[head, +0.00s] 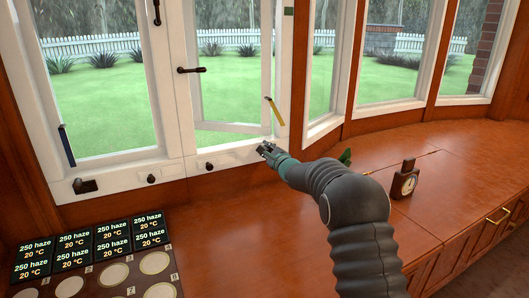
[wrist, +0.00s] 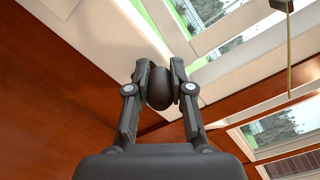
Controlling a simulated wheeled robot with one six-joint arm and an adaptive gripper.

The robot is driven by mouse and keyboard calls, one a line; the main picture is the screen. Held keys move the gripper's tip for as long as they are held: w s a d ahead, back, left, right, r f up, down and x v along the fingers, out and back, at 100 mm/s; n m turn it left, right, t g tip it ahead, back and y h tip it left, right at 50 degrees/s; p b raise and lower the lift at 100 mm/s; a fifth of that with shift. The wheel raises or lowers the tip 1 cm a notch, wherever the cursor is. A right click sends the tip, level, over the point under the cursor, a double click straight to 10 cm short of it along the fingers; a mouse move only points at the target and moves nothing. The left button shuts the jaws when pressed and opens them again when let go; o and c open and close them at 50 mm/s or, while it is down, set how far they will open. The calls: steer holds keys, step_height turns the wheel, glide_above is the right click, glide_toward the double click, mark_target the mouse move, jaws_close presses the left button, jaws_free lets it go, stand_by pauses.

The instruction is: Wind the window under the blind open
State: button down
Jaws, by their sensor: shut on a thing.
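My gripper (head: 266,150) is at the white sill of the middle window, at its lower right corner. In the wrist view my gripper (wrist: 160,88) is shut on a dark rounded knob (wrist: 159,92), which sits between its two fingertips. What the knob is fixed to is hidden behind the fingers. The middle window's sash (head: 235,128) looks swung outward a little, with grass showing below its bottom rail. A dark lever handle (head: 191,70) is on the post to its left. No blind is clearly visible.
A yellow strip (head: 274,110) hangs just above my gripper, and a blue one (head: 67,145) hangs at the left window. Dark knobs (head: 209,166) and a dark block (head: 85,185) are on the sill.

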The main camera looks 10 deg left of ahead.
steer(key=shift+w+d+r+m, duration=0.1)
steer(key=shift+d+r+m, duration=0.05)
steer(key=shift+m, duration=0.35)
steer(key=c, duration=1)
jaws_free()
steer(key=v, duration=1.2)
